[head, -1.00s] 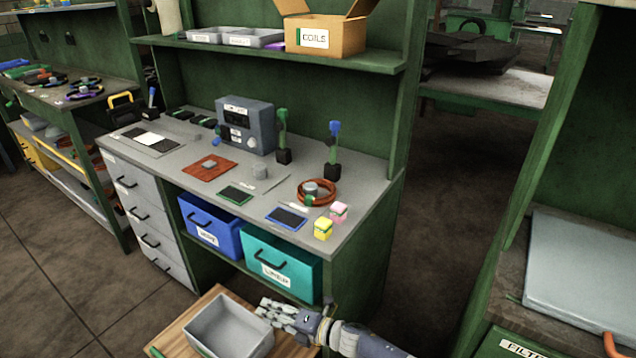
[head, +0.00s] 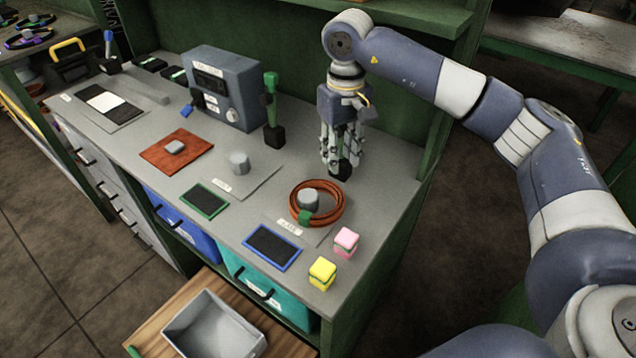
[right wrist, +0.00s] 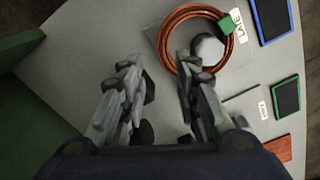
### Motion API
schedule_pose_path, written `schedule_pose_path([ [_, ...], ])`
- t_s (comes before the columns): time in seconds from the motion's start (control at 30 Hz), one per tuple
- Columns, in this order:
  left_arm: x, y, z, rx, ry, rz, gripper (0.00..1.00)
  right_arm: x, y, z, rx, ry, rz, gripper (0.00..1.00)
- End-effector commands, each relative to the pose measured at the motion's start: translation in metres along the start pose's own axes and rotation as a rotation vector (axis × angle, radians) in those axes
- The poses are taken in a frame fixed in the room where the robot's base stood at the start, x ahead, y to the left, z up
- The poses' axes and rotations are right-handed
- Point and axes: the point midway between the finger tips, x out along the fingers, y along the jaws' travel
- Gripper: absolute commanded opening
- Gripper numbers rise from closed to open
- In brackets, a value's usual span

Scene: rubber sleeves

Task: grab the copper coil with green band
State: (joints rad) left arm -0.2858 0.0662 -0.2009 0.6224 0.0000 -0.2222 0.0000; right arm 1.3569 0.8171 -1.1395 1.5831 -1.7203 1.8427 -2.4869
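The copper coil (head: 338,207) lies on the bench around a short grey post (head: 308,201). Its green band (head: 304,217) is on the near side in the head view. In the right wrist view the coil (right wrist: 166,48) is at the top, beyond the fingertips, with the green band (right wrist: 227,25) at its right. My right gripper (head: 340,152) points down behind the coil, apart from it. In the right wrist view its fingers (right wrist: 158,75) are spread with bare bench between them. My left gripper is not in view.
A green-topped tool (head: 271,105) stands to the left. Pink (head: 346,242) and yellow (head: 322,273) cubes sit near the front right edge. A blue-framed pad (head: 271,248) lies before the coil.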

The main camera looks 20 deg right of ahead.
Motion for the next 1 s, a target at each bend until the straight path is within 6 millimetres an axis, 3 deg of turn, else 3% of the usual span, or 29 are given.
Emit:
schedule_pose_path([
  [0.1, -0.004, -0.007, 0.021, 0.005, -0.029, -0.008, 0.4, 0.02, 0.001, 0.002, -0.006, -0.007, 0.005, 0.29],
  [0.3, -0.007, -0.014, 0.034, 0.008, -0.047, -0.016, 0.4, 0.045, 0.0, 0.001, -0.003, -0.004, 0.001, 0.29],
  [0.47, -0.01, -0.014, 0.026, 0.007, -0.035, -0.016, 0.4, 0.057, -0.001, 0.001, -0.002, -0.004, 0.001, 0.29],
  [0.7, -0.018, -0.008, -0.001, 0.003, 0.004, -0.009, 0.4, 0.092, -0.004, 0.0, -0.001, -0.006, 0.0, 0.29],
  [1.0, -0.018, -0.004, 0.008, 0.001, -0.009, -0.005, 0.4, 0.102, -0.004, -0.001, -0.002, -0.002, 0.0, 0.29],
])
